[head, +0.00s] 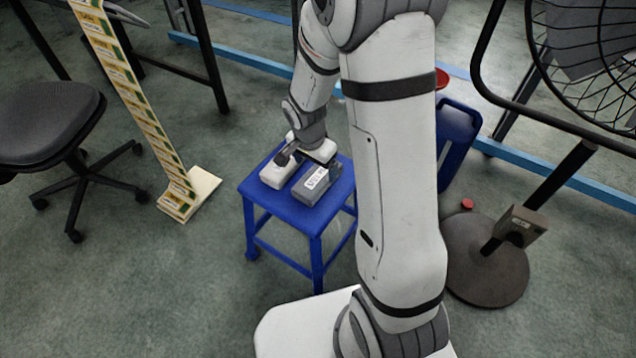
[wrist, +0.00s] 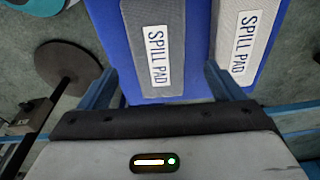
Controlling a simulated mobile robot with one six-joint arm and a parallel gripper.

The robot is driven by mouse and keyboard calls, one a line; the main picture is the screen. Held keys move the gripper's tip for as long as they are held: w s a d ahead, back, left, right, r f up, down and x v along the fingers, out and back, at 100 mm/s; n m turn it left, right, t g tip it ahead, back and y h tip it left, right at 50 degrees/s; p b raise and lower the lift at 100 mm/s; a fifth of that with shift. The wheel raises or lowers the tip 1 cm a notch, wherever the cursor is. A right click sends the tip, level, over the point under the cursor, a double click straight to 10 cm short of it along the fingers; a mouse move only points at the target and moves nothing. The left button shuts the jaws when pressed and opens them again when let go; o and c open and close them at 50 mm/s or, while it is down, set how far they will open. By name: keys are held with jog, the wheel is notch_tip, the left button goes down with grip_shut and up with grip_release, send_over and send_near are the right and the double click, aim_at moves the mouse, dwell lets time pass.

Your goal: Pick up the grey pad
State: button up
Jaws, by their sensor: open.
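The grey pad (head: 317,185) lies on the right part of the blue stool's seat. In the wrist view the grey pad (wrist: 135,45) carries a white "SPILL PAD" label. It extends forward from between my gripper's fingers. My gripper (wrist: 162,72) is open, with one blue finger on each side of the pad's line; I cannot tell its height above the pad. In the head view my gripper (head: 306,158) is over the stool, partly hiding the far end of the grey pad.
A white pad (head: 275,173) lies beside the grey one on the blue stool (head: 333,203); it also shows in the wrist view (wrist: 243,42), close to the right finger. A blue canister (head: 456,140) and a fan with a round base (head: 487,265) stand to the right.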

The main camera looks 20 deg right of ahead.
aim_at(318, 176)
jog(key=f+b, duration=0.1)
jog(key=f, duration=0.3)
jog(key=d+f+b, duration=0.1)
jog(key=f, duration=0.1)
jog(key=shift+w+b, duration=0.25)
jog(key=shift+b, duration=0.05)
jog(key=shift+r, duration=0.1)
jog(key=shift+c, duration=0.6)
jog(key=c, duration=1)
jog(key=shift+o, duration=0.2)
notch_tip(318, 176, up, 10)
jog(key=p, duration=0.4)
